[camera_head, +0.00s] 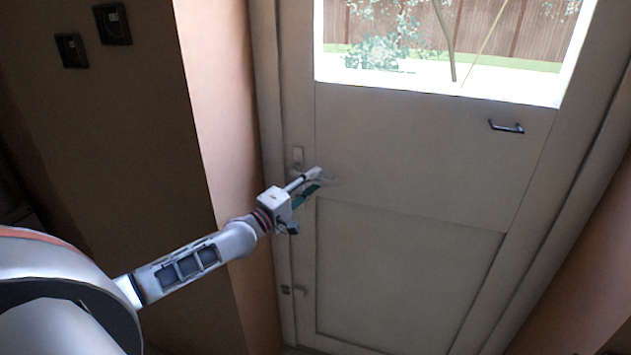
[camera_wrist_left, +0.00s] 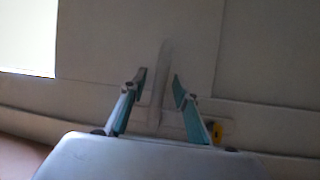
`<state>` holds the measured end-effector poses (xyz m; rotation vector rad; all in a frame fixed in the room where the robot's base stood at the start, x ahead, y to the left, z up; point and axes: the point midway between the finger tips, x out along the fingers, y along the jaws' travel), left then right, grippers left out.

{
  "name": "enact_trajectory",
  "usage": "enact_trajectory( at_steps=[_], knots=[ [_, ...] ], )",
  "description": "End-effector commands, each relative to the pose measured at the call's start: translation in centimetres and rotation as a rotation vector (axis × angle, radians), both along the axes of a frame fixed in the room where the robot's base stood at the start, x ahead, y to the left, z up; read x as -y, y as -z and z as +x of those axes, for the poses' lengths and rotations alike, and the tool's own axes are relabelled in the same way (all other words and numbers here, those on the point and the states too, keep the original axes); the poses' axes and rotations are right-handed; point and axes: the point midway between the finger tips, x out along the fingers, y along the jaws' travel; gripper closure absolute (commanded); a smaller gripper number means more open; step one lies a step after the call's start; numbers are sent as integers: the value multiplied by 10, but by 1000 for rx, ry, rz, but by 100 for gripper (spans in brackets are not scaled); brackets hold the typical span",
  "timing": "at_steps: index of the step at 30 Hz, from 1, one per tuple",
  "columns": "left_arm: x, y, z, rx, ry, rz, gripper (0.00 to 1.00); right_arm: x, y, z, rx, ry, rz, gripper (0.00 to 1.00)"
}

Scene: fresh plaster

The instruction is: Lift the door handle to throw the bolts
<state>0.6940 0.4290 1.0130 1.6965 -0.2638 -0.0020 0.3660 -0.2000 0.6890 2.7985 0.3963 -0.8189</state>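The door (camera_head: 410,150) is pale grey-beige with a window in its upper part, and it appears closed in its frame. Its lever handle (camera_wrist_left: 161,80) is a pale grey bar in the left wrist view. My left gripper (camera_wrist_left: 159,80) is open, with one finger on each side of the lever and a visible gap to each. In the head view my left gripper (camera_head: 317,180) is at the door's left side and hides most of the handle. Contact with the lever cannot be made out. My right gripper is in neither view.
A small dark pull handle (camera_head: 506,126) sits on the door's right side below the window. A small latch (camera_head: 300,290) is low on the left edge. A wall corner (camera_head: 215,130) stands left of the door.

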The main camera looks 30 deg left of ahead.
Motion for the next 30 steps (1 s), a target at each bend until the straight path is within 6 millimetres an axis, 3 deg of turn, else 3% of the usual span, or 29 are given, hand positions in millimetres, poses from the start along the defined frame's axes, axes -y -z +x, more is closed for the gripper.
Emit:
enact_trajectory(
  at_steps=[13,17,30],
  knots=[
    [2,-1,10,-1,1,1,70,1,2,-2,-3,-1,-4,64],
    [2,-1,10,-1,1,1,100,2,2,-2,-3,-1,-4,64],
    [3,-4,10,12,1,-49,100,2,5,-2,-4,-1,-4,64]
  ],
)
